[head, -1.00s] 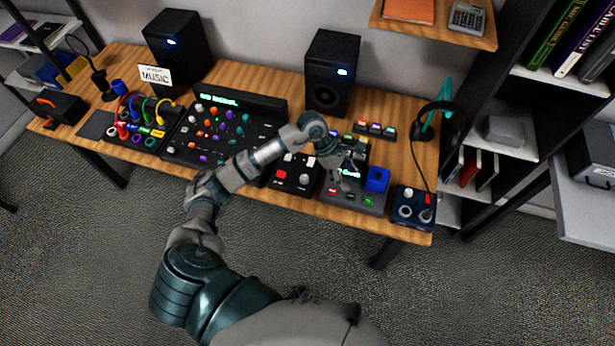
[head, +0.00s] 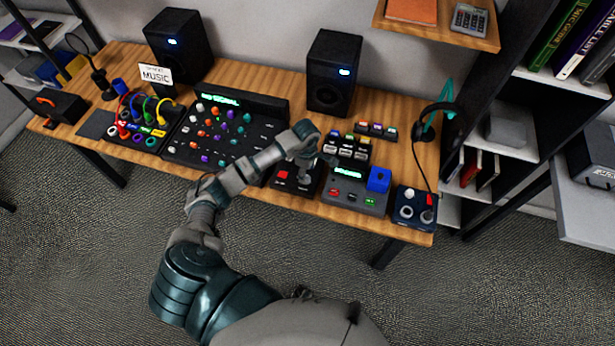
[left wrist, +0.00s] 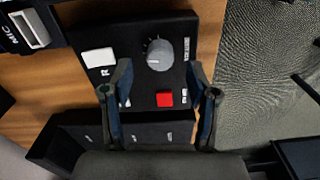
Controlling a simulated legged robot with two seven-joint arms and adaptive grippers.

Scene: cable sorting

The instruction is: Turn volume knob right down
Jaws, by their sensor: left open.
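In the left wrist view a grey round volume knob (left wrist: 160,54) with a light pointer mark stands on a black box (left wrist: 125,35). A label that seems to read volume is printed beside it. A red button (left wrist: 164,98) and a white switch (left wrist: 98,57) sit on the same box. My left gripper (left wrist: 161,82) is open, with one finger on each side below the knob in the picture and nothing between the tips. In the head view my left gripper (head: 313,165) is over the right part of the black box (head: 284,186) and hides part of it. My right gripper is not in view.
A grey console (head: 345,197) with a blue block (head: 378,179) stands right of the box, and a navy box (head: 413,207) beyond it. A large black mixer (head: 180,148) lies to the left. Two speakers (head: 332,75) (head: 180,45) stand behind. Headphones hang at the right.

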